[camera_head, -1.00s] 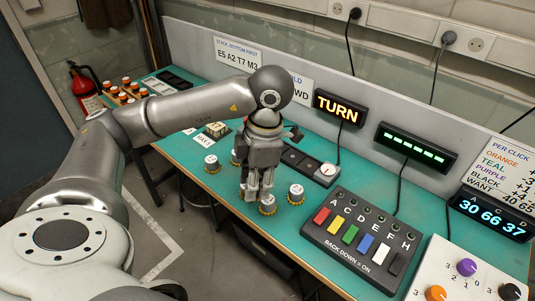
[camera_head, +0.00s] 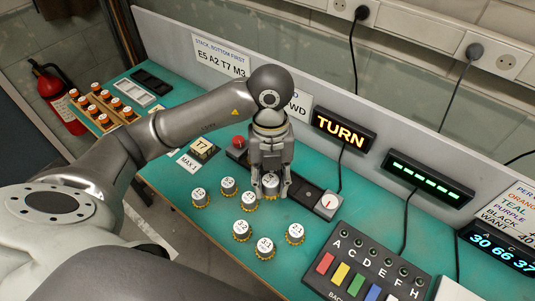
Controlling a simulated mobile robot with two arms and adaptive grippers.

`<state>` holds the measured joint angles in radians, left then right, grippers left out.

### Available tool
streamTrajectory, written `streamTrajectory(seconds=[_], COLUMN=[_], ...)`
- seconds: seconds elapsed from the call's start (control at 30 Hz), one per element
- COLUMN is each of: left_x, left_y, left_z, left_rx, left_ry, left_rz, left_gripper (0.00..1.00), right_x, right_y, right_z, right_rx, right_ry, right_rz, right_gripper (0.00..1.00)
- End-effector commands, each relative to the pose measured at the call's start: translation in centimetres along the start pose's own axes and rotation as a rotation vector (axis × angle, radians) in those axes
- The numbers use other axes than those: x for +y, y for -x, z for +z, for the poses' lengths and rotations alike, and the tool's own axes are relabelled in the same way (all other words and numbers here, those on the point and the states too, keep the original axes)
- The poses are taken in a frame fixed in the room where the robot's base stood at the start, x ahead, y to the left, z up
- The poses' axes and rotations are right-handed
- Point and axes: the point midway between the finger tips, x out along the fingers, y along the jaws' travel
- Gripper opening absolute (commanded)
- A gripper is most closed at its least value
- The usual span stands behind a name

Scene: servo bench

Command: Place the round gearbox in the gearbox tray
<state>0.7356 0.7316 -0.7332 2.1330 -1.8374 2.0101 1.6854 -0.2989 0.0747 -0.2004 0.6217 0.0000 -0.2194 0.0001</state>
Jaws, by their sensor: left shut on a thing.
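My left gripper (camera_head: 270,191) points down over the bench and is shut on a round gearbox (camera_head: 270,182) with a pale labelled top and a brass toothed rim. The fingers partly hide it, and I cannot tell whether it touches the bench. Several similar round pieces stand around it, including one (camera_head: 249,201) just to the left and one (camera_head: 295,234) in front. My right gripper is not in view.
A dial box (camera_head: 328,204) and a switch panel (camera_head: 365,265) stand to the right. A red button (camera_head: 237,146) and a T7 block (camera_head: 202,149) are left of the gripper. Dark (camera_head: 152,79) and white trays (camera_head: 133,92) lie far left. A low wall (camera_head: 300,80) with displays runs behind.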

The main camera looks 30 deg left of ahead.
Motion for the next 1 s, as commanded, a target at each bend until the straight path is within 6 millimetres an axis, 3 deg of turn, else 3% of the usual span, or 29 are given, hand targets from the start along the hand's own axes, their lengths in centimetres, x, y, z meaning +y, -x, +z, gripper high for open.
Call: streamTrajectory(seconds=[0.23, 0.67, 1.0], left_x=[-0.5, -1.1, -1.4], left_y=[-0.1, -2.2, -6.2], left_z=[0.6, 8.8, 13.3], left_rx=[0.002, 0.001, 0.001], left_ry=[0.08, 0.079, 0.075], left_rz=[-0.01, -0.01, -0.011], left_gripper=[0.09, 0.09, 0.09], right_x=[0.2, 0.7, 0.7], right_y=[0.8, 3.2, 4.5], right_z=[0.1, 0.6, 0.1], right_rx=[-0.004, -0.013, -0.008], right_ry=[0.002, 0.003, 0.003], right_rz=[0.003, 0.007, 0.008], right_gripper=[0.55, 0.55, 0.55])
